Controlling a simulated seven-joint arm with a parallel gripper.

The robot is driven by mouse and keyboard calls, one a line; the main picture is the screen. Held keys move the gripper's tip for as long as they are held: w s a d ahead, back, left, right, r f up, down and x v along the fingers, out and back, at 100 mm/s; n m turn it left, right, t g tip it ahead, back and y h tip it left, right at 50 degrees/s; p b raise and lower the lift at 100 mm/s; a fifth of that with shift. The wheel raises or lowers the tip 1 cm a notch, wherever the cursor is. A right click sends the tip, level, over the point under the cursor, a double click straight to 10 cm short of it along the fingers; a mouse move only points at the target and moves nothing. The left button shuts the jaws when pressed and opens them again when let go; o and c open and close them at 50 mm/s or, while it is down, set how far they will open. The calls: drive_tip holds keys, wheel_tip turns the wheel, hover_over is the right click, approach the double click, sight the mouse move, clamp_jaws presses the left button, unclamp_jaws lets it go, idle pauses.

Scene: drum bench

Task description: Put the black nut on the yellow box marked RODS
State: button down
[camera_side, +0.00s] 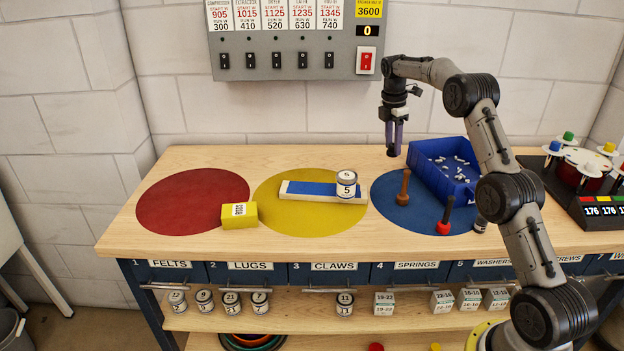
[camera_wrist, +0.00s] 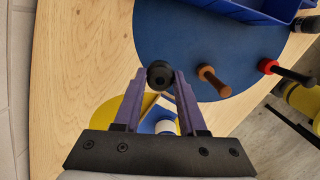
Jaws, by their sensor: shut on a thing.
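The yellow box marked RODS (camera_side: 239,215) sits on the bench between the red disc (camera_side: 185,205) and the yellow disc (camera_side: 290,222), overlapping the edge of the red one. My gripper (camera_side: 394,142) is high above the back of the bench, to the right of the box. Its purple fingers are shut on the black nut (camera_wrist: 159,74), which shows between the fingertips in the wrist view. The nut also shows as a dark piece below the fingers in the side view (camera_side: 392,152). I cannot make out the box in the wrist view.
A white can marked 5 (camera_side: 346,185) stands on a blue-topped bar (camera_side: 302,188) on the yellow disc. A blue bin (camera_side: 440,182), a brown peg (camera_side: 404,187) and a red-based black-handled piece (camera_side: 444,222) stand at the blue disc (camera_side: 395,212). The bench's front left is clear.

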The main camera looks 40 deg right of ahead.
drive_tip(key=a+r+n+t, duration=0.1)
drive_tip(key=a+r+n, duration=0.3)
drive_tip(key=a+n, duration=1)
drive_tip(key=a+r+n+t, duration=0.1)
drive_tip(key=a+r+n, duration=0.25)
drive_tip(key=a, duration=2.05)
hover_over(251, 209)
drive_tip(key=shift+n+y, duration=0.3)
drive_tip(key=shift+n, duration=0.15)
drive_tip(key=f, duration=1)
drive_tip(key=shift+s+a, duration=0.1)
drive_tip(key=shift+s, duration=0.15)
drive_tip(key=shift+w+f, duration=0.1)
drive_tip(key=shift+f, duration=1.5)
drive_tip(key=shift+f, duration=0.15)
